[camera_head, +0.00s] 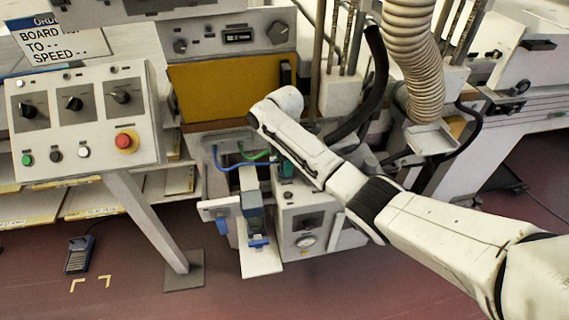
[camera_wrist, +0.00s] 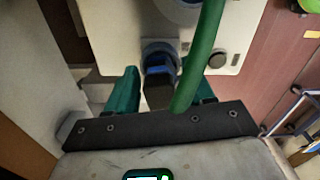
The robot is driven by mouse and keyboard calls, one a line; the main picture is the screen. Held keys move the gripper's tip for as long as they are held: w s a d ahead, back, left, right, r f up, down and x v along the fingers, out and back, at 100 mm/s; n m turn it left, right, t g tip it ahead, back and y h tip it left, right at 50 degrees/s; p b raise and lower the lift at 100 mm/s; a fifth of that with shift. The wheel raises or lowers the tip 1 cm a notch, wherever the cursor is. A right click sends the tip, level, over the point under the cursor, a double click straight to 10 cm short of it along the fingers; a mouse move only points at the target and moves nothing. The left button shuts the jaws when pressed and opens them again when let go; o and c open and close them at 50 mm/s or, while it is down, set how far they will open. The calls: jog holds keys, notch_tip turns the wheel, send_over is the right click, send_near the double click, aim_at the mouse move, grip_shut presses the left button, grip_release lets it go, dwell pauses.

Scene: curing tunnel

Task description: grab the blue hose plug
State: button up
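The blue hose plug (camera_wrist: 158,62) has a blue collar and a dark body. In the wrist view it stands between the two teal fingers of my gripper (camera_wrist: 162,80), with a gap visible on each side. My gripper is open around it. A green hose (camera_wrist: 205,45) passes close to the plug's right side, partly in front of the right finger. In the head view my gripper (camera_head: 286,164) is at the top of the grey control box, where a blue hose (camera_head: 232,165) leads towards it. The plug itself is hidden there by my gripper and arm.
The grey box (camera_head: 308,230) with a gauge stands below my gripper. A blue-grey clamp (camera_head: 253,212) stands left of it. A control panel with a red button (camera_head: 127,141) is at the left. A ribbed duct (camera_head: 415,55) hangs at the upper right.

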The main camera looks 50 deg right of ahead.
jog(key=c, duration=0.9)
jog(key=shift+r, duration=0.2)
